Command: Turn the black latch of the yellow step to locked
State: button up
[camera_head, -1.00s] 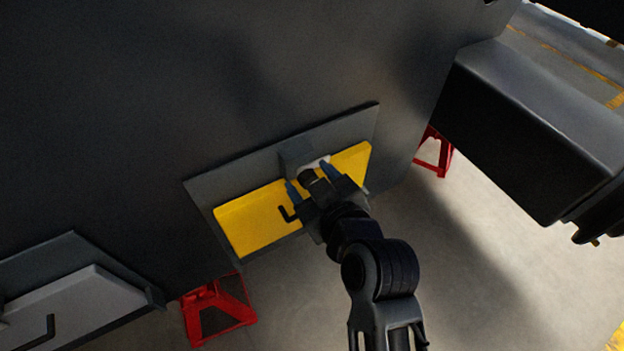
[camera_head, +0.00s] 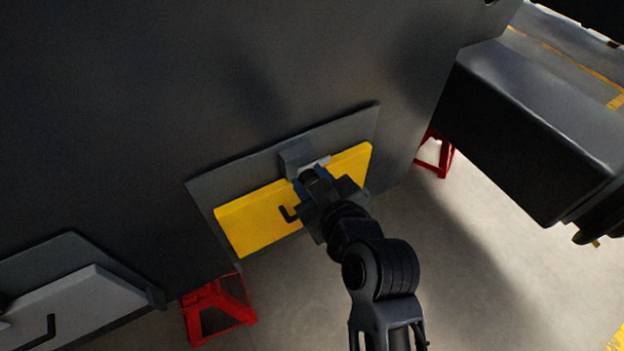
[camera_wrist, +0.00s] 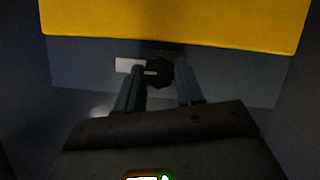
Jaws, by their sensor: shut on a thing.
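The yellow step (camera_head: 258,218) is a yellow panel on a grey plate on the dark chassis wall in the head view; it also shows across the top of the wrist view (camera_wrist: 170,20). The black latch (camera_wrist: 160,72) shows as a dark knob in the wrist view, below the yellow step's edge, with a white piece (camera_wrist: 130,65) beside it. My gripper (camera_head: 312,180) is at the step's upper edge, its fingers shut on the black latch. The fingers and wrist hide most of the latch in the head view.
A black L-shaped handle (camera_head: 289,213) is on the yellow step, left of my gripper. A grey step (camera_head: 70,300) is at lower left. Red stands (camera_head: 218,308) are on the floor. A large black box (camera_head: 530,130) juts out at right. The floor at lower right is open.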

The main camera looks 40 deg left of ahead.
jog(key=shift+w+d+m+g, duration=0.15)
jog(key=shift+m+g, duration=0.55)
jog(key=shift+m, duration=0.4)
jog(key=shift+w+d+f+m+g+y+b, duration=0.15)
jog(key=shift+m+g+y+b, duration=0.5)
jog(key=shift+m, duration=1.1)
jog(key=shift+w+a+f+m+g+y+b, duration=0.1)
jog(key=shift+m+g+y+b, duration=0.25)
jog(key=shift+m+g+y, duration=1)
jog(key=shift+w+d+f+m+g+y+b, duration=0.15)
jog(key=shift+m+g+y+b, duration=0.3)
jog(key=shift+m, duration=1.65)
jog(key=shift+a, duration=0.1)
jog(key=o, duration=1)
jog(key=shift+o, duration=0.2)
